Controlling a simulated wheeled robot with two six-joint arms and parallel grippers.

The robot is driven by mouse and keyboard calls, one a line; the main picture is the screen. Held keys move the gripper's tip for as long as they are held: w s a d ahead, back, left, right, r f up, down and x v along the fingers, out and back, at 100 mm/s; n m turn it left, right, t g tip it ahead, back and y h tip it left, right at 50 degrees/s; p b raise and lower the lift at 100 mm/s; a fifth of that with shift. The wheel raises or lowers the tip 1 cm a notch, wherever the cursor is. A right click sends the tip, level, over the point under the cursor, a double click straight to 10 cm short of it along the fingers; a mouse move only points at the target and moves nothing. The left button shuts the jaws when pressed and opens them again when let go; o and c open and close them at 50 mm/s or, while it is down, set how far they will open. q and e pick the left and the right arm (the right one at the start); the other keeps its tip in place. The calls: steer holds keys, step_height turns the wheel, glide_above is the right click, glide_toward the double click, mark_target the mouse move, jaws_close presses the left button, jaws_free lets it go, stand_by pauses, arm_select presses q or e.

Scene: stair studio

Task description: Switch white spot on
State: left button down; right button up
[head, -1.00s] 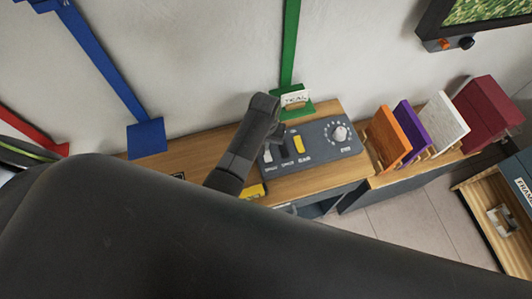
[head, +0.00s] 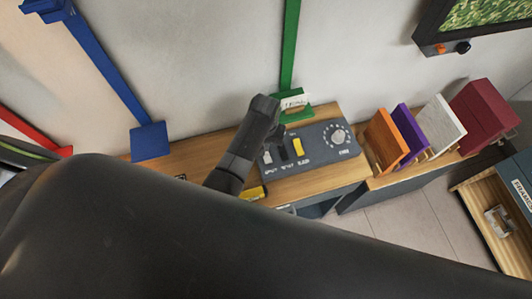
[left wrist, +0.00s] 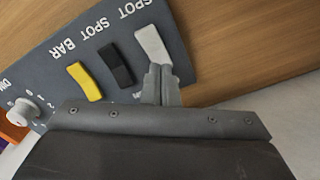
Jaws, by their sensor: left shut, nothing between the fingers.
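The white switch (left wrist: 152,45) is a rocker on a dark grey control panel (left wrist: 45,72), at the end of a row with a black switch (left wrist: 115,64) and a yellow switch (left wrist: 84,82). In the head view the white switch (head: 267,157) shows small, beside my left gripper. My left gripper (left wrist: 159,75) is shut and empty, its fingertips at the near end of the white switch and partly covering it. I cannot tell whether they touch it. My right gripper is out of view.
The panel (head: 345,152) also has a round dial (head: 337,133) and stands on a wooden counter (head: 325,178). A green stand (head: 291,60) rises behind it. Orange (head: 386,140), purple (head: 408,136) and white boards stand to the right. A yellow object (head: 254,192) lies by the front edge.

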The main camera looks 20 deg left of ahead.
arm_select(q)
steer(key=shift+r, duration=0.35)
step_height(320, 180, up, 4)
steer(key=shift+r, duration=0.1)
steer(key=shift+s, duration=0.1)
stand_by(0.6)
